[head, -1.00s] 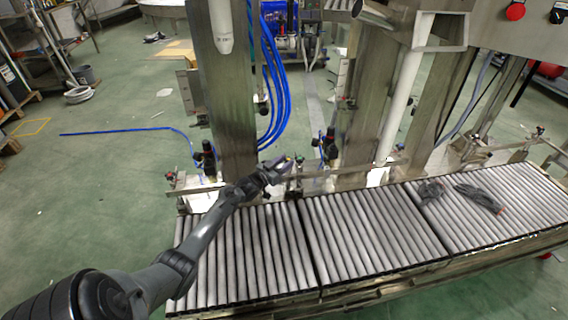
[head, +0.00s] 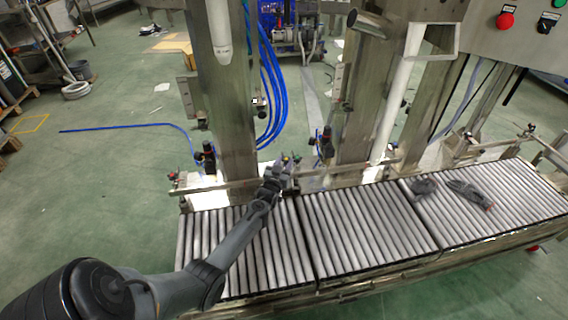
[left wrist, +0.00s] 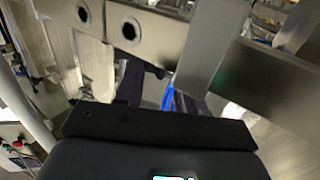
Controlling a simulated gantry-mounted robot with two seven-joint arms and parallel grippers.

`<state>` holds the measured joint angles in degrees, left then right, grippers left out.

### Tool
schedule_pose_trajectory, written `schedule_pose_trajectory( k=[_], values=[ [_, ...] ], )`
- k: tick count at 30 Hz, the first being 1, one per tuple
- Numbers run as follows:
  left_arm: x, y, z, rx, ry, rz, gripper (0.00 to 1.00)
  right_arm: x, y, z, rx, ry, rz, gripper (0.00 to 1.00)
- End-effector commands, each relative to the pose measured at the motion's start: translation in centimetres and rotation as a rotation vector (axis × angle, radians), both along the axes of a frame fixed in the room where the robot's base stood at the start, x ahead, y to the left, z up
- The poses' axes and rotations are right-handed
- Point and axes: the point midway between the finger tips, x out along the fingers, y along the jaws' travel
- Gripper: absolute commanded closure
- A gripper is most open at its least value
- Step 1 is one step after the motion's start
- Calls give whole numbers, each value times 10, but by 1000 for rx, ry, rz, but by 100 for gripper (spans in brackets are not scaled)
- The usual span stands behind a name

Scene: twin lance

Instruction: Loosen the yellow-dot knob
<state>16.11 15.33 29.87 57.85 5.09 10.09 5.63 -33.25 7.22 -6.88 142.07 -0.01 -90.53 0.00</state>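No yellow dot is clear in that view.
Steel posts (head: 228,100) and blue hoses (head: 272,90) rise behind the rail. A metal bar with round holes (left wrist: 160,35) lies close ahead in the left wrist view.

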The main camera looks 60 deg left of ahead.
Motion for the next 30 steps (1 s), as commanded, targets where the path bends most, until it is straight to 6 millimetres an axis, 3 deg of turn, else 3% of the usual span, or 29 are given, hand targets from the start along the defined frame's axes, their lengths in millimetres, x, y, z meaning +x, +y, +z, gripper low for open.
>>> schedule_pose_trajectory(
  k=[1, 5, 17, 30],
  values=[
    [0, 0, 0, 1, 1, 0, 54, 0, 0, 0, -1, 0, 1, 100],
    [0, 0, 0, 1, 1, -1, 36, 0, 0, 0, 0, 0, 1, 100],
    [-5, -4, 1, 0, 1, -2, 36, 0, 1, 6, 5, 0, -4, 100],
    [-59, -46, 3, -1, 3, -1, 36, 0, 3, 47, 11, 0, -7, 100]
  ],
)
